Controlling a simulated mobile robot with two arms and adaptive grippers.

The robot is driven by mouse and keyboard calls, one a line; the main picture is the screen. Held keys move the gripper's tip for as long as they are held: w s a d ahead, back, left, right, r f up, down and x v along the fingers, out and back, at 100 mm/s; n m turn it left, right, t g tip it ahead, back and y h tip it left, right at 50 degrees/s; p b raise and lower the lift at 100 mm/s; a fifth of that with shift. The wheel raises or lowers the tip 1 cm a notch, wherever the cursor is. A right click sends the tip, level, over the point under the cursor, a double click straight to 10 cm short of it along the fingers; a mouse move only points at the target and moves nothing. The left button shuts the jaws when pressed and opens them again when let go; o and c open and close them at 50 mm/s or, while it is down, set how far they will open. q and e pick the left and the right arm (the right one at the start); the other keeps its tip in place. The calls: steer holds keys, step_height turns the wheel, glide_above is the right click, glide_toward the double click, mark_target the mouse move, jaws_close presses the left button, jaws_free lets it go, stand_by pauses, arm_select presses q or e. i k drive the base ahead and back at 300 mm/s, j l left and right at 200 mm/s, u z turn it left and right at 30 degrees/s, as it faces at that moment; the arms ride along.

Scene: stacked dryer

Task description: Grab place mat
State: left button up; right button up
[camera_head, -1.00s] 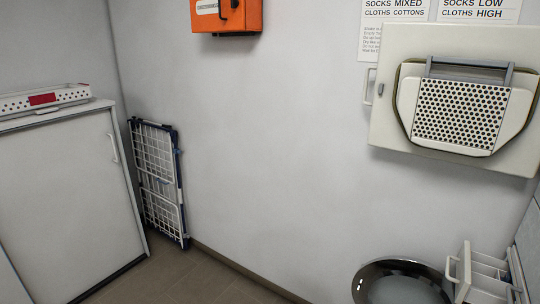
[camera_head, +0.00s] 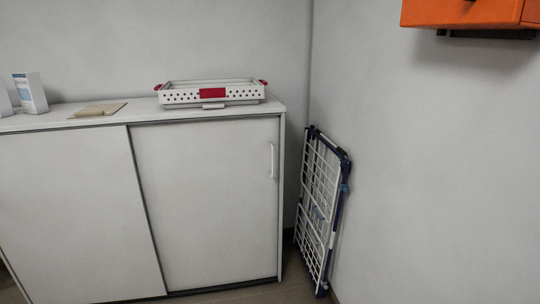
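A flat tan piece that looks like the place mat (camera_head: 98,110) lies on top of the white cabinet, left of the middle. A small lighter folded item seems to lie on it, but it is too small to tell. Neither of my grippers shows in the head view.
The white cabinet (camera_head: 205,200) has sliding doors and a handle. On its top stand a white tray with red handles (camera_head: 212,94) and a white box (camera_head: 30,93). A folded drying rack (camera_head: 320,205) leans in the corner. An orange box (camera_head: 465,12) hangs on the right wall.

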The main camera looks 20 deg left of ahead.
mark_target(109, 109)
steer(key=i+u, duration=0.3)
steer(key=u, duration=0.15)
steer(key=i+l+u, duration=0.1)
steer(key=i+u, duration=0.2)
steer(key=u, duration=0.15)
steer(key=i+l+u, duration=0.15)
steer(key=u, duration=0.3)
steer(key=i+l+u, duration=0.3)
steer(key=u, duration=0.15)
